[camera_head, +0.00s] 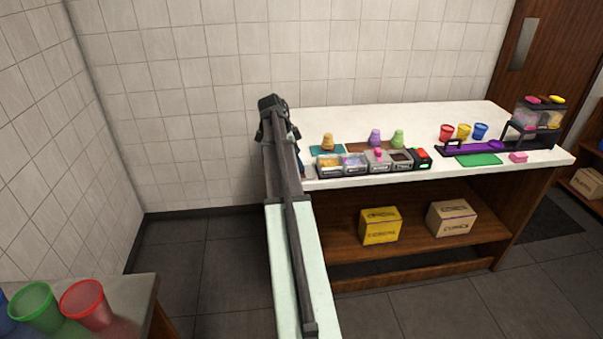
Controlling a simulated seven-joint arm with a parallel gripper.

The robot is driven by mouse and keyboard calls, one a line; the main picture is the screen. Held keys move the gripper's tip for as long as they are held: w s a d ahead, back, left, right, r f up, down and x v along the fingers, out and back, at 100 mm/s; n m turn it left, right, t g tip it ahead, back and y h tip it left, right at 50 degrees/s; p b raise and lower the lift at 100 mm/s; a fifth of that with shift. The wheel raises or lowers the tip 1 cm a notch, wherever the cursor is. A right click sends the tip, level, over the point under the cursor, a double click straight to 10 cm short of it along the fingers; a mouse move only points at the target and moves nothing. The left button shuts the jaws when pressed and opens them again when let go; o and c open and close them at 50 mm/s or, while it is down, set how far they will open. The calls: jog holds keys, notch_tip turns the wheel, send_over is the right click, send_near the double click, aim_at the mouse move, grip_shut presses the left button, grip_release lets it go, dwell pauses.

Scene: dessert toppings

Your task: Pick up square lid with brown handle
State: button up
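A row of small square boxes stands along the front left of the white counter. The rightmost box (400,160) has a dark brown patch on top; I cannot tell if that is a lid with a brown handle. The box to its left (378,162) has a pink knob on top. My arm reaches up to the counter's left end, left of the row.
The white counter (440,118) has a clear back half. A red-and-green device (423,158) adjoins the boxes. Orange, purple and green bottles stand behind them. Coloured cups, a purple tray (470,148) and a dispenser (538,117) are at right. Cartons sit on the shelf below.

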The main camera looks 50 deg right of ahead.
aim_at(308, 173)
jog(key=shift+w+x, duration=0.2)
jog(key=shift+x, duration=2.55)
jog(key=shift+c, duration=0.5)
jog(key=c, duration=0.7)
jog(key=shift+r, duration=0.1)
